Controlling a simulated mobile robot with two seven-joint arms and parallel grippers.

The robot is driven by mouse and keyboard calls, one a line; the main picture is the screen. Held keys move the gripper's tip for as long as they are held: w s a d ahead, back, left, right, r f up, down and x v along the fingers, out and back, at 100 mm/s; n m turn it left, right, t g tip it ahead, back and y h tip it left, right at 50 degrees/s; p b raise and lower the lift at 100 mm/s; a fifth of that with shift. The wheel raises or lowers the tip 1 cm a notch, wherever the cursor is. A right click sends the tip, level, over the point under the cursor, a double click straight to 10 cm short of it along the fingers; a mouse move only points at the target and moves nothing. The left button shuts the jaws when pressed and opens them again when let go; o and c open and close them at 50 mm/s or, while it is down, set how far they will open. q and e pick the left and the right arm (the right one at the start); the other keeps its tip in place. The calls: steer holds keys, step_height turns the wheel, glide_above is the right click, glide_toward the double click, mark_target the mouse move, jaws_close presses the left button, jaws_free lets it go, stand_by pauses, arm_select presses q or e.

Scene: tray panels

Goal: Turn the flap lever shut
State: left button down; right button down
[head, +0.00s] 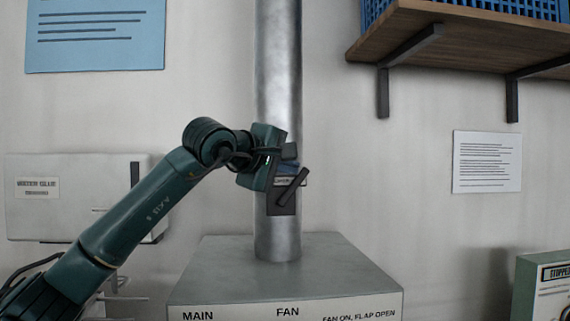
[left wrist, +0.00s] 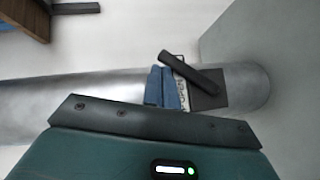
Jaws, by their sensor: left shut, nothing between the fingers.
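The flap lever (head: 293,187) is a dark bar on a dark plate (head: 281,207) fixed to the vertical metal pipe (head: 277,60). It is tilted, with its free end up and to the right. My left gripper (head: 289,163) is in front of the pipe, just above the plate. In the left wrist view, its blue fingers (left wrist: 163,88) are together and empty, close beside the lever (left wrist: 190,72). I cannot tell whether they touch it. A small label (left wrist: 181,91) is partly hidden behind the fingers. My right gripper is not in view.
The pipe stands on a grey cabinet (head: 290,270) marked MAIN, FAN and FAN ON, FLAP OPEN. A wooden shelf (head: 465,40) with a blue crate (head: 520,8) is at upper right. A white wall box (head: 75,195) is behind my left arm. The space right of the lever is clear.

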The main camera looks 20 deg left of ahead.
arm_select(q)
steer(key=shift+w+d+f, duration=0.1)
steer(key=shift+w+d, duration=0.1)
steer(key=shift+d, duration=0.25)
stand_by(0.3)
